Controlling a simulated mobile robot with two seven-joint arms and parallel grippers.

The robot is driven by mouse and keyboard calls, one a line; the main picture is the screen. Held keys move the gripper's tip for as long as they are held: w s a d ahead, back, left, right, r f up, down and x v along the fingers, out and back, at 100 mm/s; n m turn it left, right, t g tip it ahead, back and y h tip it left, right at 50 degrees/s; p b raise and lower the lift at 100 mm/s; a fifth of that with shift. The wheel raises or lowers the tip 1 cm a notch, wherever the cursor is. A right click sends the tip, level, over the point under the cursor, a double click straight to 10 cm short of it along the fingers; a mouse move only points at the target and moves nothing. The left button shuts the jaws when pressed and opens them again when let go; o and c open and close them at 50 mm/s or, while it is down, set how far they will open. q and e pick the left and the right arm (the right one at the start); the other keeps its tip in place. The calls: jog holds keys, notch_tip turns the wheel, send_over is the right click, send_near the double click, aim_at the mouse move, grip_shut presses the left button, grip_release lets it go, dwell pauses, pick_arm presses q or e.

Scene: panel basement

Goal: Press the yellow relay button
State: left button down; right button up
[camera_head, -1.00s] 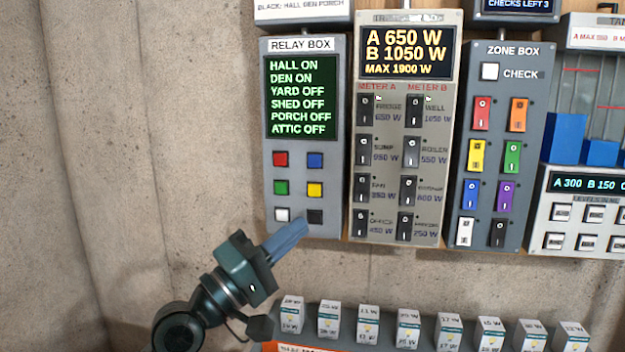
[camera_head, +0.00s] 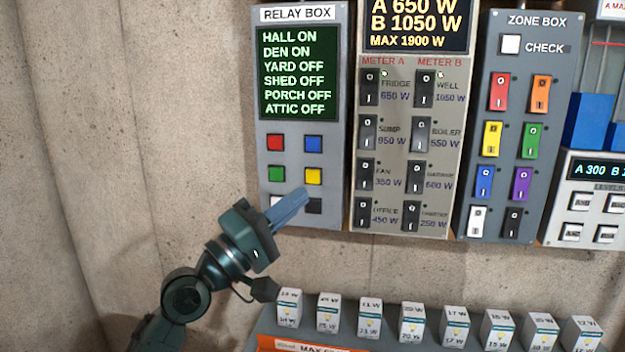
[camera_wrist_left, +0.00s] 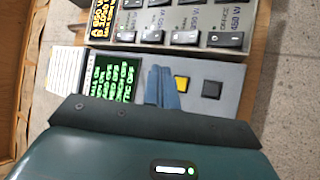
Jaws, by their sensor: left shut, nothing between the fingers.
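The yellow relay button (camera_head: 313,176) is the right button of the middle row on the grey relay box (camera_head: 338,150). It also shows in the left wrist view (camera_wrist_left: 182,84), just right of my fingertips. My left gripper (camera_head: 304,194) is shut and empty, with its blue fingertips just below the yellow button in the head view. I cannot tell whether the tips touch the panel. The fingers partly cover the white button (camera_head: 275,202) and the black button (camera_head: 314,206). The relay screen (camera_head: 296,75) reads HALL ON, DEN ON, YARD OFF, SHED OFF, PORCH OFF, ATTIC OFF. My right gripper is not in view.
Red (camera_head: 275,142), blue (camera_head: 313,143) and green (camera_head: 276,174) buttons sit close around the yellow one. A meter panel (camera_head: 395,150) and the zone box (camera_head: 463,200) hang to the right. Several small boxes (camera_head: 371,315) stand below. Bare wall lies left.

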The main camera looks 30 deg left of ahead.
aim_at(313, 176)
pick_arm(q)
jog(key=w+a+b, duration=0.1)
jog(key=w+b, duration=0.1)
jog(key=w, duration=0.4)
jog(key=shift+w+a, duration=0.3)
jog(key=shift+a, duration=0.1)
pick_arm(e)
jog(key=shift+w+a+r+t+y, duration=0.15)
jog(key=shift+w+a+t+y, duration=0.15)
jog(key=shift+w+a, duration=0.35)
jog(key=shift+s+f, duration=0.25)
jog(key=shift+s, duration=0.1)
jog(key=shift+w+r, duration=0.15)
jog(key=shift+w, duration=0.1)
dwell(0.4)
pick_arm(q)
jog(key=shift+w+a+b, duration=0.1)
jog(key=shift+w+b, duration=0.3)
jog(key=shift+w, duration=0.05)
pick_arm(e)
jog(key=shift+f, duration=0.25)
pick_arm(q)
jog(key=shift+w, duration=0.1)
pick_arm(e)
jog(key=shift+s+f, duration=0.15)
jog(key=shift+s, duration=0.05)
